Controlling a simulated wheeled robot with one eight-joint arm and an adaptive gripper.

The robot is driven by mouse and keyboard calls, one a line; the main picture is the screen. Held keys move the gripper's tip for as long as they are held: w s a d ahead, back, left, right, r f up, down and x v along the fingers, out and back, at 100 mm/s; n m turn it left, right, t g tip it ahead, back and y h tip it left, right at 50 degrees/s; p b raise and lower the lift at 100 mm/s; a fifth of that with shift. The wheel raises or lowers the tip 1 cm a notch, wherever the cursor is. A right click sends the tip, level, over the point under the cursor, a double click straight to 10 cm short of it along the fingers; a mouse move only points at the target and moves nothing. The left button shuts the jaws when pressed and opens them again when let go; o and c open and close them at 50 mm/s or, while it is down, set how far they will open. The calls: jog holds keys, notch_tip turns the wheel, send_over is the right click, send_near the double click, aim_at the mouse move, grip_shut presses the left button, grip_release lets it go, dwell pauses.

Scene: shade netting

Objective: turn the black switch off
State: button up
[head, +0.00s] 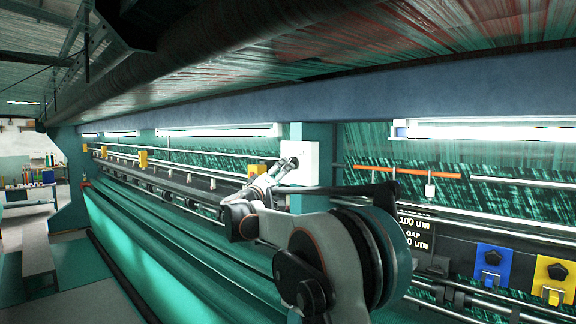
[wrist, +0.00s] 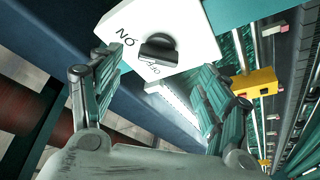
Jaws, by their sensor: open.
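A long machine with teal netting (head: 150,245) runs along the scene. Blue (head: 492,266) and yellow (head: 552,280) plates hang at the lower right. An orange bar (head: 410,171) lies right of the box. A blue beam (head: 250,100) spans above.

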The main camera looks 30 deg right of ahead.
jog(key=p+x, duration=0.1)
jog(key=x, duration=0.6)
jog(key=shift+c, duration=0.6)
jog(key=c, duration=0.9)
